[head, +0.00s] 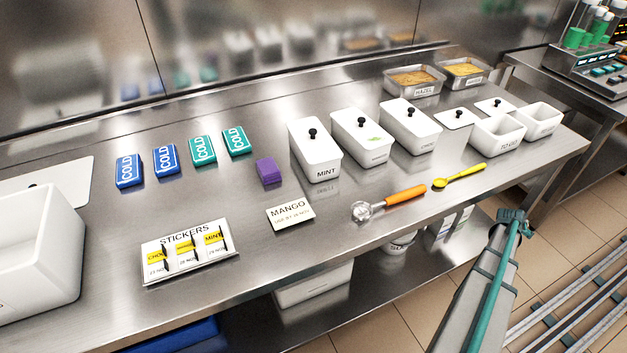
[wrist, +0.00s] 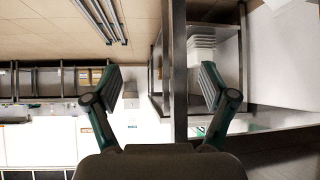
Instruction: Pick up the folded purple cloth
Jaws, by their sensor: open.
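The folded purple cloth (head: 268,171) is a small purple block on the steel counter (head: 340,215). It lies between the teal cold pack and the white tub marked MINT, behind the MANGO card. My gripper (wrist: 165,90) shows in the wrist view with its two fingers wide apart and nothing between them. The wrist view looks out over shelving and the room, and the cloth is not in it. In the head view my arm is at the lower right, off the counter's front edge, well away from the cloth.
Blue and teal cold packs (head: 203,150) stand left of the cloth. The lidded MINT tub (head: 315,148) is close on its right. A MANGO card (head: 290,214), an orange-handled scoop (head: 390,200), a yellow spoon (head: 460,177) and a sticker holder (head: 187,251) lie nearer the front edge.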

